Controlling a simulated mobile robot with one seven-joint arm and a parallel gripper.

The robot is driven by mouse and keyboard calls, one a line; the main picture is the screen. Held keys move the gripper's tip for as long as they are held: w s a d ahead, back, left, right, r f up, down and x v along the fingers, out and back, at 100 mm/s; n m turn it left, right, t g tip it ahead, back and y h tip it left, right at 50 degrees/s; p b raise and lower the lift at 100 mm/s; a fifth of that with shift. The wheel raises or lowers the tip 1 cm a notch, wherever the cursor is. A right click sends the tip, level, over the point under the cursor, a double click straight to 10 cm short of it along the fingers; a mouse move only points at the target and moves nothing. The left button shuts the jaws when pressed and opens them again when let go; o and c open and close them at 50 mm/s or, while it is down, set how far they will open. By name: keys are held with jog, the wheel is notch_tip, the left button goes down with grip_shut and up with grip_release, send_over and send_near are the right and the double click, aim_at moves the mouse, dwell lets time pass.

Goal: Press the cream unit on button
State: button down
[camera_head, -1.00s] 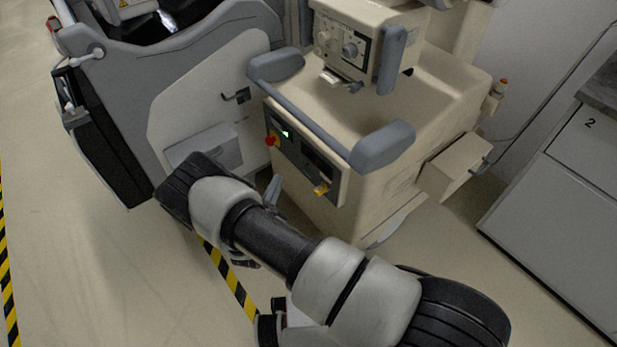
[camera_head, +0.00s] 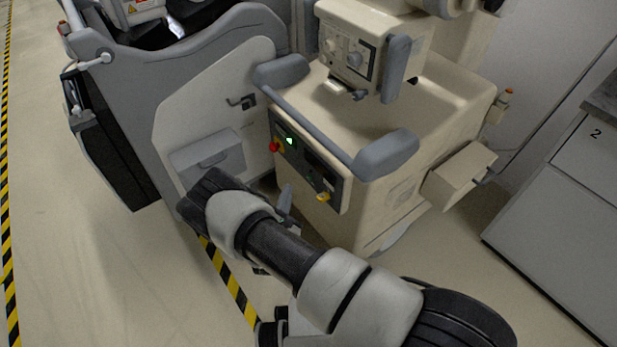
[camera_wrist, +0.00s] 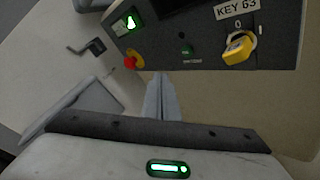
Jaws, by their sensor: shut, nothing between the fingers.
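The cream unit (camera_head: 400,205) stands at centre right, with a dark control panel (camera_head: 338,192) on its front. The panel has a lit green switch (camera_wrist: 130,22), a small dark green button (camera_wrist: 186,50) above an unreadable label, a red knob with yellow (camera_wrist: 133,62), and a yellow key (camera_wrist: 238,47) under a "KEY 63" label. I cannot tell from the labels which is the on button. My gripper (camera_wrist: 161,78) is shut and empty, its tips just below the panel's lower edge in the wrist view, between the red knob and the key. It also shows in the head view (camera_head: 287,190).
A grey handle bar (camera_head: 320,125) runs above the panel and juts forward. A grey cart (camera_head: 180,110) stands close on the left, with a box (camera_head: 208,160) on its side. A grey cabinet (camera_head: 560,210) is at right. Floor is open at lower left.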

jog(key=shift+w+d, duration=0.65)
jog(key=shift+d, duration=0.35)
jog(key=shift+w+d, duration=0.65)
jog(key=shift+d, duration=0.35)
jog(key=shift+d, duration=0.1)
dwell(0.5)
jog(key=shift+w+d, duration=0.25)
jog(key=shift+w+d, duration=0.25)
jog(key=shift+d, duration=0.15)
dwell(0.7)
jog(key=shift+a, duration=0.1)
jog(key=shift+s+a, duration=0.5)
jog(key=shift+a, duration=0.15)
jog(key=s+a, duration=0.2)
jog(key=a, duration=0.2)
jog(key=shift+s+a, duration=0.1)
jog(key=shift+s, duration=0.3)
